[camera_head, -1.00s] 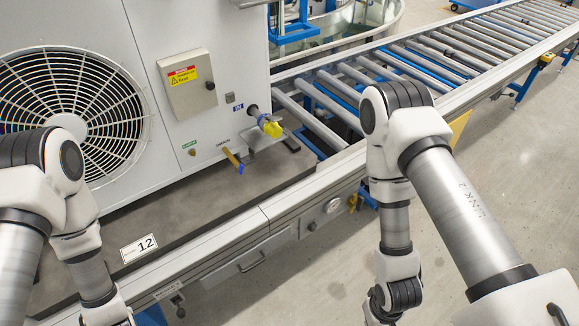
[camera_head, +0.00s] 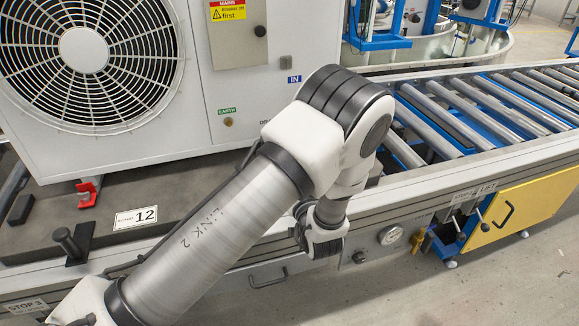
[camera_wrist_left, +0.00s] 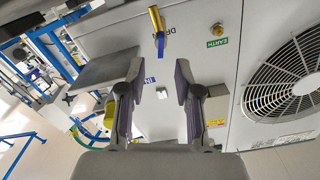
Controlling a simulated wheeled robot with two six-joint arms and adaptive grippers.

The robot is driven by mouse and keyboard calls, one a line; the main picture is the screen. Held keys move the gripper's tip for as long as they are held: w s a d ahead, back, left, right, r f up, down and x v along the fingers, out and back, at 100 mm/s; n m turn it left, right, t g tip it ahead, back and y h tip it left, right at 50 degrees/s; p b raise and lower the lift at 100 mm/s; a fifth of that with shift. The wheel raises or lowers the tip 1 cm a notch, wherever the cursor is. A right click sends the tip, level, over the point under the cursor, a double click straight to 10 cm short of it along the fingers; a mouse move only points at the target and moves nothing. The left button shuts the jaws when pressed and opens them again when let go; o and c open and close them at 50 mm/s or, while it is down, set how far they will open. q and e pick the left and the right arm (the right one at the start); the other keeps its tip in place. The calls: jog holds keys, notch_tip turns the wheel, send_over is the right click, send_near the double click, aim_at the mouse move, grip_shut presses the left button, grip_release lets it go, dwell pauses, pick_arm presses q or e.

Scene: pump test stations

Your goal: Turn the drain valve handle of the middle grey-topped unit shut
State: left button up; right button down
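The white unit (camera_head: 230,88) with a fan grille stands on a slab marked 12; its top is out of frame. In the left wrist view, its drain valve has a brass body (camera_wrist_left: 155,18) and a blue handle (camera_wrist_left: 160,47), which points down the picture roughly in line with the body. My left gripper (camera_wrist_left: 158,82) is open and empty. The valve shows beyond its fingertips, apart from them. In the head view, my left arm crosses in front of the unit and hides the valve and the gripper. My right gripper is in neither view.
A control box (camera_head: 240,30) with a warning label is on the unit's front. A roller conveyor (camera_head: 450,110) runs off to the right. A red clamp (camera_head: 88,193) and a black-handled bracket (camera_head: 70,243) are at the slab's left. A yellow cabinet (camera_head: 515,205) stands below the conveyor.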

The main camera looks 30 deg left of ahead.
pick_arm(q)
jog(key=x, duration=0.6)
jog(key=shift+w+a+b, duration=0.2)
jog(key=shift+a+b, duration=0.1)
jog(key=shift+a, duration=0.05)
grip_shut()
jog(key=shift+r+m+p, duration=0.15)
jog(key=shift+m+p, duration=4.1)
jog(key=shift+m, duration=2.95)
